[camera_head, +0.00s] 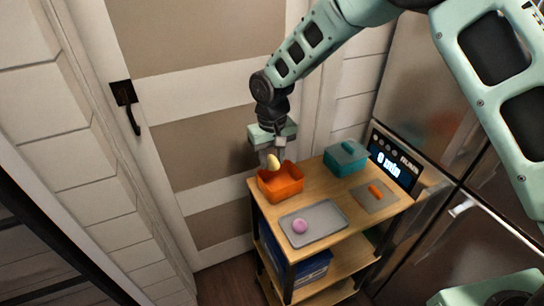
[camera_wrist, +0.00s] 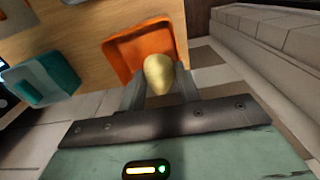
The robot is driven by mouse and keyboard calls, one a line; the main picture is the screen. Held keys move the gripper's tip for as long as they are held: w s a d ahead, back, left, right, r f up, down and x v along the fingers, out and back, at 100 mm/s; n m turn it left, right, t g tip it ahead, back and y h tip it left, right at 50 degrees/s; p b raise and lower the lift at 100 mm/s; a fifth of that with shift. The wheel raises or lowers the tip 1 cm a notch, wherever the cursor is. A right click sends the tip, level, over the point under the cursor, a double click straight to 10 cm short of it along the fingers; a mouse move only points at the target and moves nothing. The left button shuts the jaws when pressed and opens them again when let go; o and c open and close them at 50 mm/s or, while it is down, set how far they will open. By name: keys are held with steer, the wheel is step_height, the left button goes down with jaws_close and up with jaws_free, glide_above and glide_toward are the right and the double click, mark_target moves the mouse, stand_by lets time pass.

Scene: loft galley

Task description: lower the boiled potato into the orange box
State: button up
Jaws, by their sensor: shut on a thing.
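The boiled potato (camera_head: 273,161) is pale yellow and held between the fingers of my gripper (camera_head: 269,158). In the wrist view the potato (camera_wrist: 159,73) sits between both fingertips of my gripper (camera_wrist: 160,88). The orange box (camera_head: 281,184) is open-topped and stands at the left back corner of the wooden cart top. In the head view the potato is at the box's back left rim, seemingly just above it. In the wrist view the orange box (camera_wrist: 127,48) lies just beyond the potato. The potato hides part of the box.
A teal lidded box (camera_head: 346,158) stands at the back right of the cart top (camera_head: 322,184). A grey tray (camera_head: 325,217) holds a pink round thing (camera_head: 299,226). An orange carrot-like thing (camera_head: 376,191) lies on a grey-brown mat (camera_head: 366,203). A display panel (camera_head: 392,166) stands behind.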

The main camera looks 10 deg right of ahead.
mark_target(272, 158)
steer(key=shift+f+b, duration=1.3)
steer(key=shift+f, duration=1.05)
steer(key=o, duration=1)
steer(key=shift+s, duration=0.1)
steer(key=shift+o, duration=0.2)
step_height(272, 158, up, 17)
steer(key=b, duration=0.2)
steer(key=s+d+n, duration=0.1)
steer(key=s+d, duration=0.1)
steer(key=s, duration=0.8)
steer(key=s+d+f+n, duration=0.1)
steer(key=s+d, duration=0.2)
steer(key=s, duration=0.8)
steer(key=s+d+f+n, duration=0.1)
steer(key=s+d+n, duration=0.1)
steer(key=s, duration=0.9)
steer(key=shift+d+y, duration=0.25)
steer(key=shift+y, duration=0.05)
